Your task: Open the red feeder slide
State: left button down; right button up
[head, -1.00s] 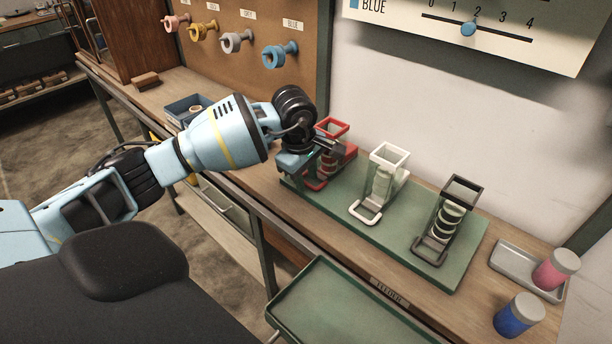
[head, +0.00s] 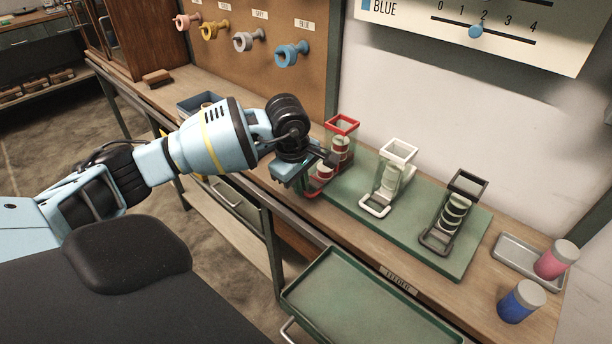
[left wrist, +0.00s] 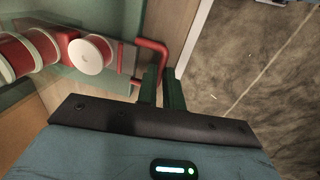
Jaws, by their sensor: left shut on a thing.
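The red feeder (head: 341,124) stands at the left end of the green base, with red-and-white rolls (head: 339,150) stacked in a sloping line below its red top frame. My left gripper (head: 322,160) is at its front, over the near side of the bench, and partly hides its lower end. In the left wrist view, my left gripper's dark green fingers (left wrist: 161,78) are shut on the bent red handle (left wrist: 152,46) of the red slide. The red-and-white rolls (left wrist: 92,54) lie to the left of the fingers there. My right gripper is not in view.
The white feeder (head: 398,150) and black feeder (head: 467,184) stand to the right on the green base (head: 410,238). A green tray (head: 360,300) is in front, below the bench top. Pink (head: 553,262) and blue (head: 521,303) jars stand at the right.

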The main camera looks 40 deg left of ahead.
pick_arm(q)
jog(key=shift+s, duration=0.15)
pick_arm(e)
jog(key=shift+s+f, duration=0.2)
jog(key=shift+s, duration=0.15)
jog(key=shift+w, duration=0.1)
pick_arm(q)
jog(key=c, duration=1.6)
grip_release()
jog(key=shift+o, duration=0.4)
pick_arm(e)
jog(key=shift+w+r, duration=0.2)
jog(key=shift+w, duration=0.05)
pick_arm(q)
jog(key=shift+r, duration=0.1)
